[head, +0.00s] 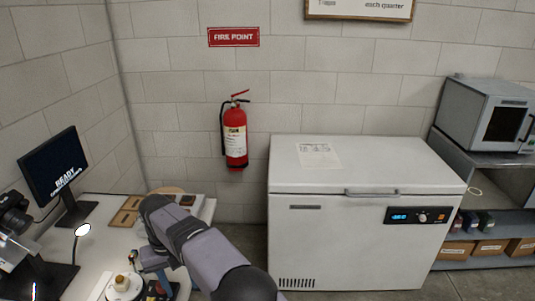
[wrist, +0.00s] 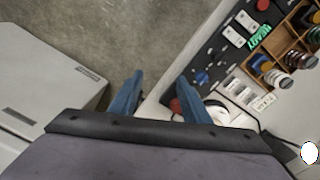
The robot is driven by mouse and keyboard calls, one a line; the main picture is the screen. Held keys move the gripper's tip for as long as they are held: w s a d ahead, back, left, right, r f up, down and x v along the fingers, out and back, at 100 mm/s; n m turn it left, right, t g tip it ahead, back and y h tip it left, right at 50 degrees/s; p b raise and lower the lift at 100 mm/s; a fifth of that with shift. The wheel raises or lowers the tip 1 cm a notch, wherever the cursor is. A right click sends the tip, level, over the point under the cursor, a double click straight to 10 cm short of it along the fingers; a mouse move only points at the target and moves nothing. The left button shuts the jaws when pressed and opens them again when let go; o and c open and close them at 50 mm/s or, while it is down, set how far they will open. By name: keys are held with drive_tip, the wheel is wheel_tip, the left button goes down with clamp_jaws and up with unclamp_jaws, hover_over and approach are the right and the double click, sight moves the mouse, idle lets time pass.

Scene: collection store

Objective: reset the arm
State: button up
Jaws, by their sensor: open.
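My gripper (wrist: 158,95) shows in the wrist view as two blue fingers spread apart, with nothing between them. Bare concrete floor and the edge of the white bench show beyond the fingers. In the head view my arm reaches up from the bottom and bends down at the right side of the bench (head: 97,236). The blue-grey gripper (head: 156,265) hangs there, low over the bench's right part. Its fingertips are hard to make out in that view.
A white chest freezer (head: 330,240) stands right of my arm. On the bench are a monitor (head: 55,170), a lit lamp (head: 82,230) and a round white item (head: 124,288) close to my gripper. The wrist view shows a dark panel (wrist: 212,57) and a wooden rack (wrist: 285,45).

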drive_tip(key=d+r+m, duration=0.2)
drive_tip(key=d+r, duration=0.1)
drive_tip(key=d, duration=2)
drive_tip(key=s+d+f+m, duration=0.3)
drive_tip(key=s+d, duration=1.3)
drive_tip(key=s, duration=0.2)
drive_tip(key=shift+s+d+p, duration=0.2)
drive_tip(key=shift+d+p, duration=0.15)
drive_tip(key=shift+p, duration=0.1)
drive_tip(key=shift+f, duration=0.1)
